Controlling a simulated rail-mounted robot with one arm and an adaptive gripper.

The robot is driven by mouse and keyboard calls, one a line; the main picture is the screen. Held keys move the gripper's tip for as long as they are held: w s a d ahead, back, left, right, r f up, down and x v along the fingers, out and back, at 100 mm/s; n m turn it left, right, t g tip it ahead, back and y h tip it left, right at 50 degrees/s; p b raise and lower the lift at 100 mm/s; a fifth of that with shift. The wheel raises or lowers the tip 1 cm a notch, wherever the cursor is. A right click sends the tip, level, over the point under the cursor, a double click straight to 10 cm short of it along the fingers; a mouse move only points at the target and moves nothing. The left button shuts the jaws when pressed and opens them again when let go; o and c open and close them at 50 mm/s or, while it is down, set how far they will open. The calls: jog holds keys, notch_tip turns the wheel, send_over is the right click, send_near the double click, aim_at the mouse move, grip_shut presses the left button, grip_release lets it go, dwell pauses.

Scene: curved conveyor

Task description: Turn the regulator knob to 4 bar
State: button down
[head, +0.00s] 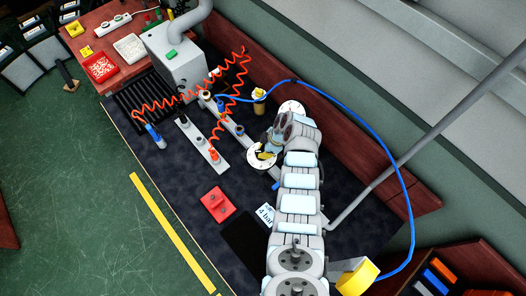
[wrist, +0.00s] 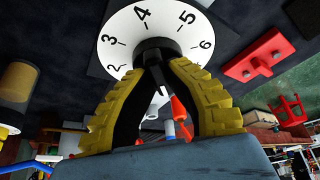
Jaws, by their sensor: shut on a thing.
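The regulator knob (wrist: 157,46) is a dark piece at the middle of a white dial (wrist: 118,40). The dial carries black numbers from 2 to 6 in the wrist view, with the 4 near the top. My gripper (wrist: 158,62) has yellow ribbed fingers that close in on the knob from below. In the head view my gripper (head: 268,152) hides most of the knob and part of the white dial (head: 257,166). I cannot make out a pointer, so the set value is unclear. A card (head: 266,213) reading "4 bar" lies on the dark bench.
A round white gauge (head: 291,106) and a brass-coloured cylinder (head: 259,106) stand behind the dial. A blue hose (head: 355,122) arcs to the right. A red block (head: 217,204) sits in front.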

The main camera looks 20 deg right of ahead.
jog(key=shift+s+f+m+t+h+b, duration=0.15)
jog(key=shift+m+t+h+b, duration=0.2)
jog(key=shift+m+b, duration=0.55)
jog(key=shift+m, duration=0.7)
jog(key=m+h, duration=0.1)
jog(key=m, duration=0.1)
jog(key=m+t+p, duration=0.1)
jog(key=m, duration=0.2)
jog(key=shift+a+t+h, duration=0.2)
jog(key=shift+t+h, duration=0.05)
jog(key=shift+h, duration=0.1)
jog(key=m+h+p, duration=0.1)
jog(key=m, duration=0.1)
jog(key=m+p, duration=0.1)
jog(key=m, duration=0.1)
jog(key=shift+a+m+h, duration=0.1)
jog(key=shift+m+h, duration=0.3)
jog(key=m, duration=0.2)
jog(key=m+h, duration=0.1)
jog(key=m, duration=0.1)
jog(key=shift+m+h, duration=0.3)
jog(key=shift+b, duration=0.3)
jog(key=c, duration=1)
grip_release()
jog(key=shift+c, duration=0.2)
